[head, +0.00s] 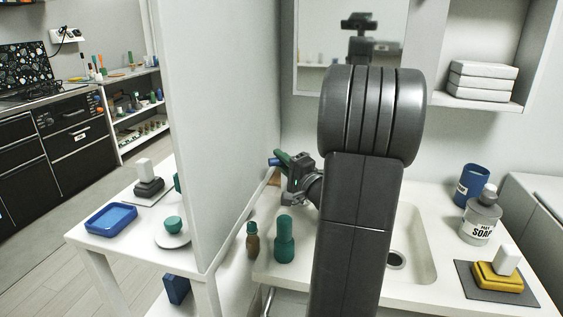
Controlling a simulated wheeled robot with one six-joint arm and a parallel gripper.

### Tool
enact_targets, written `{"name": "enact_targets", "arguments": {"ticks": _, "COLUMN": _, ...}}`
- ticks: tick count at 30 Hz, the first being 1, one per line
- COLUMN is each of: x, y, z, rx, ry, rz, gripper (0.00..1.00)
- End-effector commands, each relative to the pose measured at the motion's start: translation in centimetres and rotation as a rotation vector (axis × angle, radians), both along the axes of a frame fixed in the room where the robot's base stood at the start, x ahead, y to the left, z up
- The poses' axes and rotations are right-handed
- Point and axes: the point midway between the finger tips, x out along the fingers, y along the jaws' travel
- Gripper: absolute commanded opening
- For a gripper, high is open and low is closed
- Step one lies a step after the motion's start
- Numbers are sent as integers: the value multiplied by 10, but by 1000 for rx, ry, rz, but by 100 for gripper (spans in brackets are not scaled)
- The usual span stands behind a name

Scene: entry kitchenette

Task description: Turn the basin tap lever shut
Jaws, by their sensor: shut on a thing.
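My gripper (287,168) is at the end of my arm, to the left of the basin and close to the partition wall, pointing left. It is shut on a small blue and green thing (274,162). I cannot tell from this view whether that is the tap lever. The white basin (418,225) is set in the counter, with its dark drain showing at the right of my arm. My arm covers the basin's left part and the area behind it. No tap or lever can be clearly made out.
A green bottle (285,240) and a brown bottle (252,240) stand below my gripper. A soap bottle (481,220), a blue cup (471,185) and a yellow dish (498,277) on a dark mat stand right of the basin. The partition wall (222,130) bounds the left.

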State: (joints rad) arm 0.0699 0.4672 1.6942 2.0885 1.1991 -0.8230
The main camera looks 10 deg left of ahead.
Motion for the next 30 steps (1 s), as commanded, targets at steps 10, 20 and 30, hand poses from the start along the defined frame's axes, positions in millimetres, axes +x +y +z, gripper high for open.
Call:
{"name": "enact_targets", "arguments": {"ticks": 10, "x": -8, "y": -7, "z": -3, "rx": -2, "ry": -1, "rz": 157, "gripper": 0}}
{"name": "enact_targets", "arguments": {"ticks": 20, "x": -17, "y": -15, "z": -2, "rx": -2, "ry": 0, "rz": 380, "gripper": 0}}
{"name": "enact_targets", "arguments": {"ticks": 30, "x": -20, "y": -16, "z": -1, "rx": -1, "ry": 2, "rz": 509, "gripper": 0}}
